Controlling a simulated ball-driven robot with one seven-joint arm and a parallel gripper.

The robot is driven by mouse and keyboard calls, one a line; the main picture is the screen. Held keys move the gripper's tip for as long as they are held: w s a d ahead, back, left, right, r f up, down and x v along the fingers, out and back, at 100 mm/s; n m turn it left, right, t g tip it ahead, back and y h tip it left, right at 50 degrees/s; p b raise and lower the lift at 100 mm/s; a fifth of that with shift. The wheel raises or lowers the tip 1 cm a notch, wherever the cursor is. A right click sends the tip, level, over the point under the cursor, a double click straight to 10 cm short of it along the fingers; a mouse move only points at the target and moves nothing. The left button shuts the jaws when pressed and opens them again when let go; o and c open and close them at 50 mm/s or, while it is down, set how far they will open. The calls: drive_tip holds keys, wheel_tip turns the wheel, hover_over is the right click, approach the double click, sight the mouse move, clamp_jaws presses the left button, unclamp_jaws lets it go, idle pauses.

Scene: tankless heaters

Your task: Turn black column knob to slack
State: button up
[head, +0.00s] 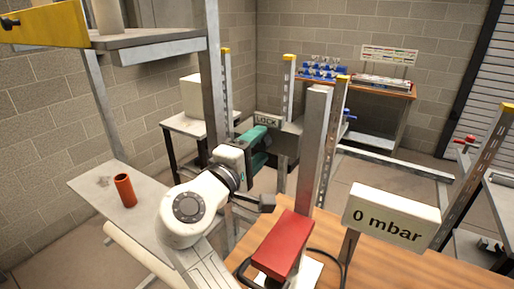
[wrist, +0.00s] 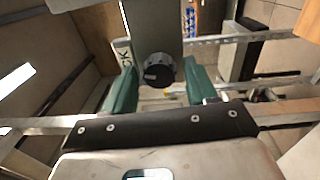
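The black knob (wrist: 158,70) sits on the face of a grey column (wrist: 152,25) in the wrist view, with a pale mark on its front. My gripper (wrist: 160,80) has teal fingers, one to the left and one to the right of the knob. The fingers are apart, with gaps visible between them and the knob; I cannot tell how deep the knob lies between them. In the head view my gripper (head: 258,147) is near a sign reading LOCK (head: 268,120). The knob cannot be made out in the head view.
A tall metal post (head: 315,145) stands just right of my gripper. A red block (head: 283,244) and a "0 mbar" sign (head: 390,217) are at the wooden table (head: 395,268). An orange cylinder (head: 125,190) stands on a grey shelf (head: 97,183) at left.

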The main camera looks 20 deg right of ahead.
drive_tip(key=shift+o, duration=0.3)
drive_tip(key=shift+s+a+f+b, duration=0.1)
drive_tip(key=shift+s+a+b, duration=0.2)
drive_tip(key=shift+a, duration=0.1)
drive_tip(key=b+v, duration=0.2)
drive_tip(key=v, duration=0.7)
drive_tip(key=shift+s+a+b, duration=0.25)
drive_tip(key=shift+a+b, duration=0.05)
drive_tip(key=shift+b, duration=0.1)
